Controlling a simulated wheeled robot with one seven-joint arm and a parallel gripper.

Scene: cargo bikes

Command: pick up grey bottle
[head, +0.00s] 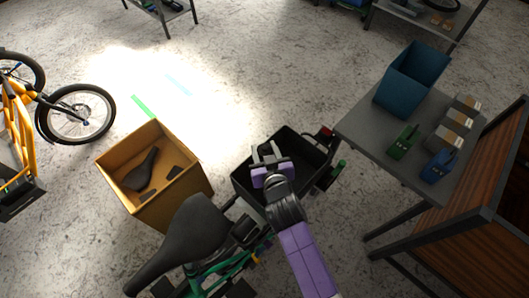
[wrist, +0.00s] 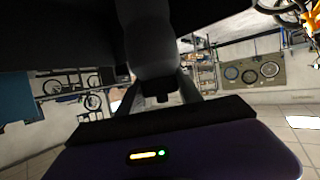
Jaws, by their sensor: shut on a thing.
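My gripper (head: 267,149) is over the black crate (head: 318,178) of a cargo bike in the head view. Its two grey fingers point away from me. In the wrist view a dark grey rounded thing, seemingly the grey bottle (wrist: 150,38), stands between the fingers, and my gripper is shut on it. Its far end runs up into a dark area, so its full shape is hidden. In the head view I cannot make the bottle out clearly between the fingers.
A brown box (head: 190,182) with a dark saddle inside stands left of the crate. A bike saddle (head: 185,243) is close in front. At right, a grey table (head: 357,128) holds a blue bin (head: 412,78) and small items. Floor behind the crate is clear.

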